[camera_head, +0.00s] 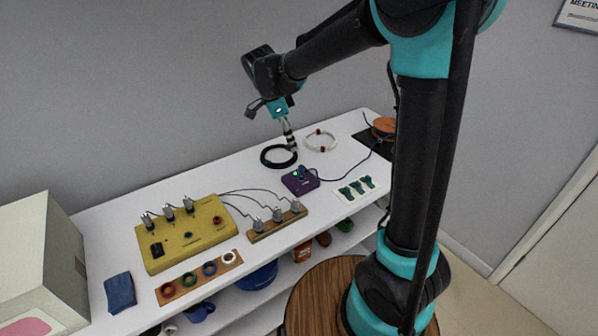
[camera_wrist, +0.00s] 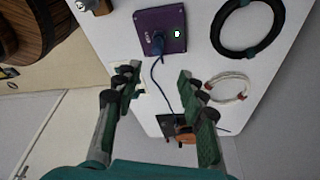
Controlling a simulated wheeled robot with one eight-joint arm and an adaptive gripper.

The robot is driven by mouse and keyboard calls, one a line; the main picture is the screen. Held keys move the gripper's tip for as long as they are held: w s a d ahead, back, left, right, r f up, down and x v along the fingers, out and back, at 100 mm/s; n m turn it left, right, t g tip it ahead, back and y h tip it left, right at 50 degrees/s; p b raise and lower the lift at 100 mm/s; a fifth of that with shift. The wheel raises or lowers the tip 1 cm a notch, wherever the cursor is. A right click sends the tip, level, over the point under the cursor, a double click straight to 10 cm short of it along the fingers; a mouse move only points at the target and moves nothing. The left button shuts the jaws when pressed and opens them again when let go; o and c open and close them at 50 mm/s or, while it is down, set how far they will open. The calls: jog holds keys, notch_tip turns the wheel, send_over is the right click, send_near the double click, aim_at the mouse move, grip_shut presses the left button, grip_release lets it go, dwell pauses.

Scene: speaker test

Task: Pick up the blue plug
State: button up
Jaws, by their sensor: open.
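The blue plug (camera_wrist: 157,45) sits at the edge of a purple box (camera_wrist: 174,24) with a lit green light. In the head view the purple box (camera_head: 296,184) stands on the white table, with the plug (camera_head: 314,172) small at its right side. A dark blue cable (camera_wrist: 160,80) runs from the plug. My gripper (camera_wrist: 157,77) is open and empty, its two fingers spread apart either side of the cable in the wrist view. In the head view my gripper (camera_head: 290,146) hangs above the table behind the box, near a black coil.
The black coil (camera_head: 266,160) and a pale ring (camera_head: 309,146) lie behind the box. An orange spool (camera_head: 383,121) is at the back right. A white card with teal pieces (camera_head: 345,197) lies to the right. A yellow box (camera_head: 208,239) and wooden strip (camera_head: 276,231) stand left.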

aim_at(301, 166)
jog(key=x, duration=0.6)
jog(key=shift+d+f, duration=0.1)
jog(key=shift+f, duration=0.2)
jog(key=shift+s+x, duration=0.1)
jog(key=shift+x, duration=1.25)
jog(key=shift+s+x, duration=0.15)
jog(key=shift+x, duration=1.2)
grip_shut()
notch_tip(301, 166, up, 20)
jog(key=shift+r, duration=1.95)
